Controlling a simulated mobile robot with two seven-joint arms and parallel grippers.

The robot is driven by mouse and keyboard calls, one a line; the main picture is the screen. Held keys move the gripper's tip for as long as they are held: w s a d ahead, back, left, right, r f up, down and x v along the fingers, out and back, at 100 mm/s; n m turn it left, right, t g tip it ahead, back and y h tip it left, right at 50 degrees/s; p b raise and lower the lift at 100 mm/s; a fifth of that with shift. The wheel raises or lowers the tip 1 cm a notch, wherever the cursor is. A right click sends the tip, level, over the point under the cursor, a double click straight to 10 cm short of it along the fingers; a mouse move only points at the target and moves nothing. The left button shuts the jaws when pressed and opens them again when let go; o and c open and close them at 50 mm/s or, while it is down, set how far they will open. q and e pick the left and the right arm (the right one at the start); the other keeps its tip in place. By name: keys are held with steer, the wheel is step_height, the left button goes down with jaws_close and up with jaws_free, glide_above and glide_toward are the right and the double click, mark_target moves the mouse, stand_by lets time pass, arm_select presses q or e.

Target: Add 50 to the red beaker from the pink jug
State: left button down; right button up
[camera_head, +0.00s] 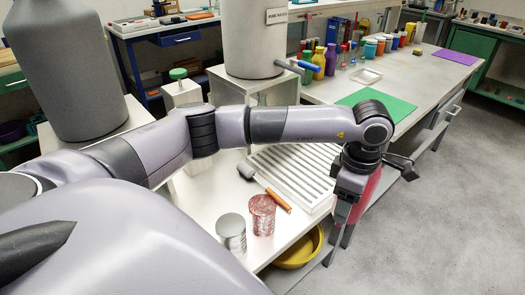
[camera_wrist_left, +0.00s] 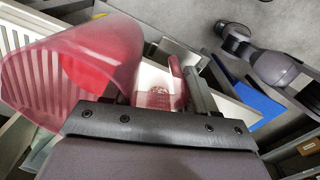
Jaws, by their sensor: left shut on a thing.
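The red beaker (camera_head: 262,214) stands upright on the white bench near its front edge. A clear grey beaker (camera_head: 231,232) stands just left of it. My left gripper (camera_head: 352,206) is at the right, past the bench's front edge and apart from the red beaker. It is shut on the pink jug (camera_head: 371,186), mostly hidden behind the hand. In the left wrist view the translucent pink jug (camera_wrist_left: 100,62) is large, its handle at the fingers. A brighter red patch shows inside; I cannot tell its level. My right gripper is not in view.
A white slatted rack (camera_head: 295,175) lies behind the beakers, with an orange stick (camera_head: 278,200) beside it. A yellow basin (camera_head: 300,251) is below the bench edge. A large white cylinder (camera_head: 252,40) stands at the back. A green mat (camera_head: 375,100) lies farther right.

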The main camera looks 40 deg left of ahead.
mark_target(353, 212)
arm_select(q)
steer(key=f+n+p, duration=0.1)
steer(key=n, duration=0.2)
steer(key=d+f+n+p, duration=0.1)
steer(key=n, duration=0.2)
steer(key=w+f+n, duration=0.1)
steer(key=n, duration=0.2)
steer(key=shift+d+p, duration=0.25)
steer(key=shift+p, duration=0.15)
steer(key=n, duration=0.1)
steer(key=f+n+p, duration=0.1)
steer(key=n, duration=0.1)
steer(key=f+n, duration=0.1)
steer(key=n, duration=0.1)
steer(key=shift+d, duration=0.3)
steer(key=n, duration=0.2)
steer(key=f+n+p, duration=0.1)
steer(key=f+n, duration=0.1)
steer(key=n, duration=0.1)
steer(key=shift+s+d+f+n+p, duration=0.1)
steer(key=shift+s+d+n+p, duration=0.15)
steer(key=shift+n+p, duration=0.1)
